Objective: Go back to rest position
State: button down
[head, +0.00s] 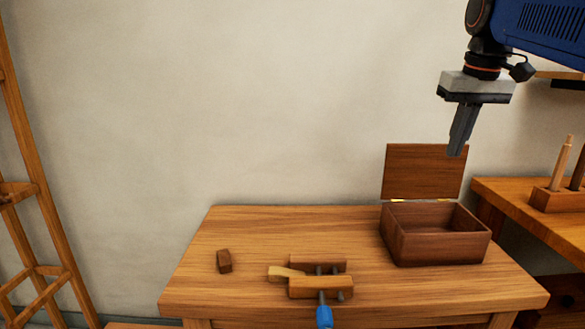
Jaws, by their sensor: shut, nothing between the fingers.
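My gripper (457,150) hangs from the arm at the upper right of the head view, pointing down. Its fingers are together with nothing between them. It is in the air in front of or above the raised lid (420,172) of a dark wooden box (440,248); the fingertips overlap the lid's upper right corner in the picture, and I cannot tell how far apart they are. The box stands open at the right of the wooden bench (225,290).
A wooden clamp (322,287) with a blue handle (324,317) holds a light wooden piece (283,273) at the bench's front middle. A small dark block (224,261) lies to the left. A ladder-like wooden frame (45,215) stands far left; a second table (515,205) with a peg holder (558,200) is right.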

jog(key=s+a+f, duration=0.2)
jog(key=s+f, duration=0.5)
jog(key=f, duration=0.3)
jog(key=s+a+f+t, duration=0.1)
jog(key=s+a+f, duration=0.1)
jog(key=s+f, duration=0.5)
jog(key=s+a+f+t, duration=0.1)
jog(key=s+f, duration=0.6)
jog(key=f, duration=0.8)
jog(key=shift+a, duration=0.4)
